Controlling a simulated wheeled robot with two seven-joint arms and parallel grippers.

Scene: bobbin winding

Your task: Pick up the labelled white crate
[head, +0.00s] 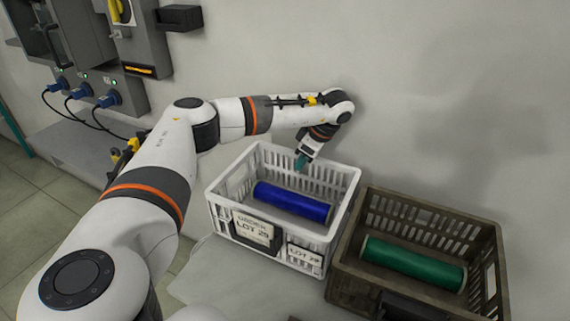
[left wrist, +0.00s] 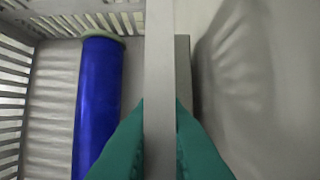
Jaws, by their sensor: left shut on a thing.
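The white crate (head: 222,211) stands on the table with lot labels (head: 254,228) on its front. A blue bobbin (head: 292,202) with a green end lies inside it. My left gripper (head: 301,162) is at the crate's back wall, pointing down. In the left wrist view, its green fingertips (left wrist: 161,125) are on either side of the crate's wall rim (left wrist: 159,60), shut on it, with the blue bobbin (left wrist: 98,100) lying to the left. My right gripper is not in view.
A brown crate (head: 345,272) holding a green bobbin (head: 412,263) stands close to the right of the white crate. A pale wall (head: 420,90) rises behind both. Grey boxes with blue plugs (head: 77,91) hang on the wall at the upper left.

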